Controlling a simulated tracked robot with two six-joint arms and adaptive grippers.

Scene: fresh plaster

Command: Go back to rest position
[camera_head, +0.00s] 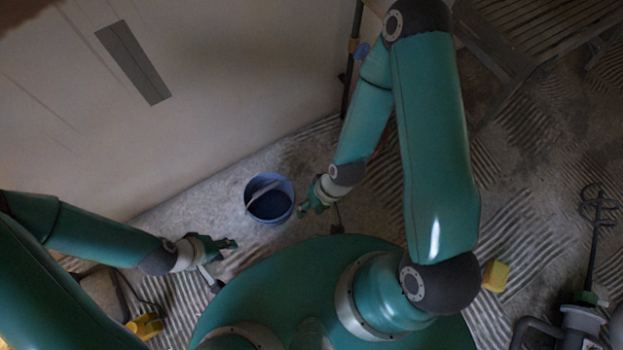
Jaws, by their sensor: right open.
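My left gripper (230,244) hangs at the lower left, below and left of the blue bucket. Its fingers are small and dark, and I cannot tell whether they are apart or hold anything. My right gripper (306,210) is open, just right of the bucket's rim. I see nothing held between its fingers. From this view I cannot tell its height above the floor or whether it touches the bucket.
The blue bucket (270,205) stands on the floor near the plastered wall (230,80), which has a grey strip (134,62). A yellow sponge (495,276) lies at right, near a mixer (585,315). A slatted wooden bench (540,25) is at top right. A yellow object (145,326) lies lower left.

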